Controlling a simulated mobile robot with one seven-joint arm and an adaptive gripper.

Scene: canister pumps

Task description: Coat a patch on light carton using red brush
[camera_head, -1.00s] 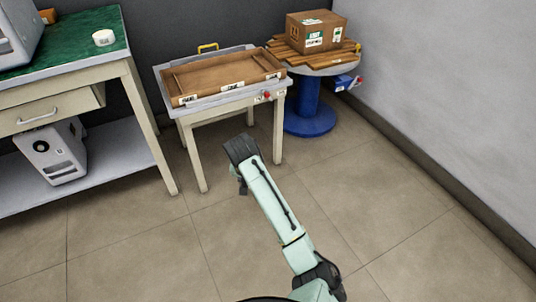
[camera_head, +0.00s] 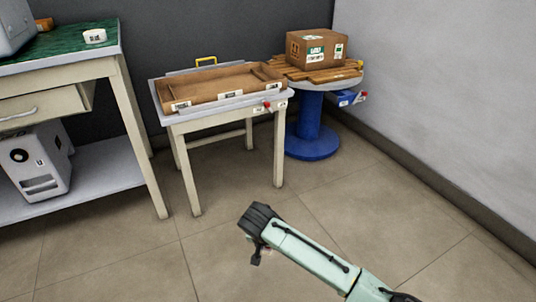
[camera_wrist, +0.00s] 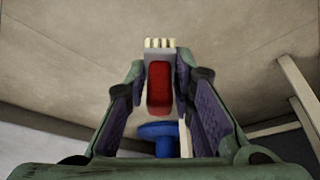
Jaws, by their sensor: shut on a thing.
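My gripper (camera_wrist: 160,88) is shut on the red brush (camera_wrist: 159,84) in the wrist view. The red handle sits between the two finger pads, and the pale bristles (camera_wrist: 159,43) point toward the top of the picture. In the head view my gripper (camera_head: 257,252) hangs over the open floor, in front of the small table; the brush is hard to make out there. A brown carton (camera_head: 316,49) with white and green labels stands at the back right on wooden slats, well apart from my gripper.
The slats (camera_head: 340,72) lie on a round table with a blue pedestal (camera_head: 312,130). A small table left of it bears a wooden tray (camera_head: 215,87). A green-topped bench (camera_head: 70,45) stands at left. A wall bounds the right. Floor (camera_head: 140,262) in front is clear.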

